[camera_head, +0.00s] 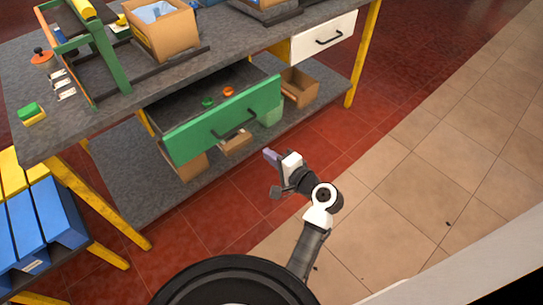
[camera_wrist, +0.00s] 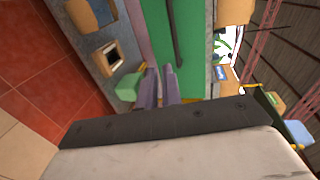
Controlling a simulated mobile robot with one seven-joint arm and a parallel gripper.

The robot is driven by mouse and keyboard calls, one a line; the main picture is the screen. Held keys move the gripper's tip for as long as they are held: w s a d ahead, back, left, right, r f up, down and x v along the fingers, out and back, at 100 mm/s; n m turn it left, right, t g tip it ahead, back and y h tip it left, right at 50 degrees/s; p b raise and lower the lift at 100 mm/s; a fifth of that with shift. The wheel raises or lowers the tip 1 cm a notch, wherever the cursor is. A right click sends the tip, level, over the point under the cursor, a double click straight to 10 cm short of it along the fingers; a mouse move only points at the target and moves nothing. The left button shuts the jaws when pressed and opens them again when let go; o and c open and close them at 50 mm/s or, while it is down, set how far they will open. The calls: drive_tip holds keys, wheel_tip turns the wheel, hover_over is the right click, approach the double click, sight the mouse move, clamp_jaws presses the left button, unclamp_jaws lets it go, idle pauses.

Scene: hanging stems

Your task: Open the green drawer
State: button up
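The green drawer (camera_head: 225,120) under the workbench stands pulled out, with its inside and a few small items showing in the head view. Its dark bar handle (camera_head: 234,131) is on the front; the green front (camera_wrist: 188,60) and handle (camera_wrist: 176,35) also show in the wrist view. My gripper (camera_head: 270,155) is in front of the drawer, below and to the right of the handle in the head view. In the wrist view its two greyish-purple fingers (camera_wrist: 160,88) are a narrow gap apart, with nothing seen between them. The handle is not between the fingers.
A white drawer (camera_head: 323,37) is shut at the right of the workbench (camera_head: 40,130). Cardboard boxes (camera_head: 299,87) stand on the lower shelf (camera_head: 125,195). Blue bins (camera_head: 50,212) are at the left. The tiled floor (camera_head: 440,150) to the right is clear.

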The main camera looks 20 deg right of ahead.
drive_tip(key=o, duration=0.4)
drive_tip(key=b+v, duration=0.2)
drive_tip(key=v, duration=1.1)
drive_tip(key=shift+s+d, duration=0.1)
drive_tip(key=shift+s, duration=0.3)
drive_tip(key=shift+c, duration=0.2)
